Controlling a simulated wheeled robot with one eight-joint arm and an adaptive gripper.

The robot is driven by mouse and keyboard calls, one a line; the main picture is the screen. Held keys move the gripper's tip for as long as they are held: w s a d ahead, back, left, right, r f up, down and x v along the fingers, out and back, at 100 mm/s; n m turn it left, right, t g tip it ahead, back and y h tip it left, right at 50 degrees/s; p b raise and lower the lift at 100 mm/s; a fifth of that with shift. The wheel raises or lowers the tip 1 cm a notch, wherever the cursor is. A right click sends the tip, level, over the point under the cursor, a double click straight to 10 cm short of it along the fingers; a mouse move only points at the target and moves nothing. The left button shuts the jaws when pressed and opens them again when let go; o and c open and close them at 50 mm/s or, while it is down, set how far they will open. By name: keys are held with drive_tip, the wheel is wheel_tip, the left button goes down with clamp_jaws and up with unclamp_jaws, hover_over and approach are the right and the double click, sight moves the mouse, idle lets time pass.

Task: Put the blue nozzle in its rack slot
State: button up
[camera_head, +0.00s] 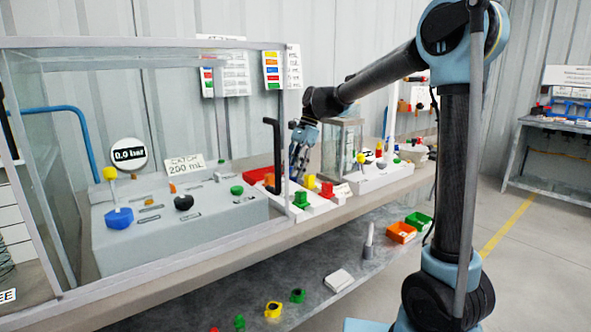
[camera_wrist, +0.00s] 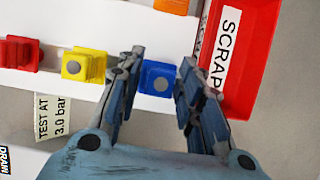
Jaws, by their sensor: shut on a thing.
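The blue nozzle (camera_wrist: 157,78) is a blue block with a grey round end, seen in the wrist view. My gripper (camera_wrist: 159,68) is shut on it, one finger on each side. The nozzle overlaps the white rack (camera_wrist: 120,78), in line with a yellow nozzle (camera_wrist: 84,66) and a red nozzle (camera_wrist: 20,54). I cannot tell whether it is fully seated or just above the rack. In the head view my gripper (camera_head: 299,163) points down at the rack's far end, behind a black handle, and the blue nozzle cannot be made out.
The red scrap bin (camera_wrist: 252,55) lies close to the right of my gripper. An orange nozzle (camera_wrist: 171,5) is at the top of the wrist view. A black upright handle (camera_head: 277,150) and the clear-walled case (camera_head: 150,100) stand near my gripper in the head view.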

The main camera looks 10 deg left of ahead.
drive_tip(key=shift+f, duration=0.25)
drive_tip(key=o, duration=1.1)
drive_tip(key=shift+c, duration=0.2)
drive_tip(key=v, duration=1.2)
drive_tip(key=shift+r, duration=0.35)
drive_tip(key=shift+a, duration=0.1)
